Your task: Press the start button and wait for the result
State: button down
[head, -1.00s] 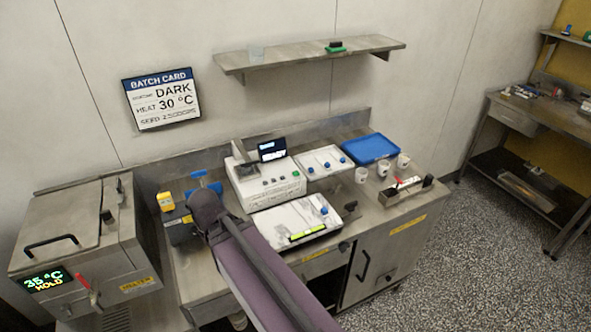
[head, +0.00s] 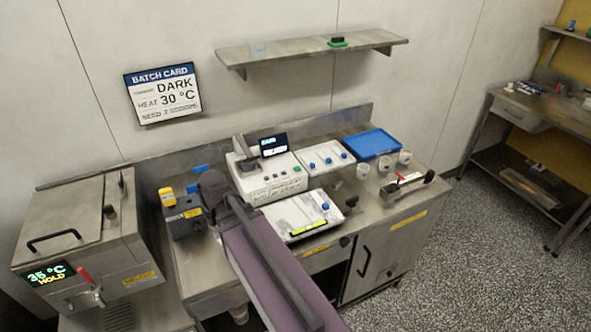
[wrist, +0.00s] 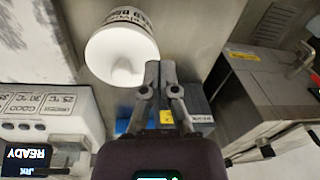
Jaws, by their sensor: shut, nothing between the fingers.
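The white tester (head: 272,185) stands on the steel bench behind my arm, with a black display reading READY and several small buttons, some green, on its front. The frames do not show which button is the start button. In the wrist view the tester's display (wrist: 25,160) reads READY upside down at the lower left, beside a printed panel (wrist: 40,103). My gripper (wrist: 160,80) is shut and empty in the wrist view, to the right of the tester and apart from its display. In the head view my own arm hides the fingers.
A white labelled tub (wrist: 122,55) is close beside my fingertips in the wrist view. A dark box (head: 185,220) with a yellow top item stands left of my wrist. The melter (head: 85,240) at far left reads 35 °C HOLD. White trays, a blue tray (head: 373,143) and cups stand right.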

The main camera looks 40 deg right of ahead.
jog(key=w+d+r+m+t+y, duration=0.1)
jog(key=w+d+t+y, duration=0.1)
jog(key=w+d, duration=0.55)
notch_tip(320, 180, up, 6)
jog(key=m+t+p, duration=0.1)
jog(key=m+t, duration=0.2)
jog(key=t, duration=0.3)
send_over(298, 168)
jog(key=shift+s+a+f+y, duration=0.1)
jog(key=shift+y, duration=0.2)
jog(key=shift+f, duration=0.1)
notch_tip(298, 168, down, 9)
jog(key=b, duration=0.8)
jog(key=shift+r+b, duration=0.2)
jog(key=shift+b, duration=0.1)
jog(key=shift+f, duration=0.25)
jog(key=shift+s+f+b, duration=0.1)
jog(key=shift+f+b, duration=0.1)
jog(key=shift+b, duration=0.3)
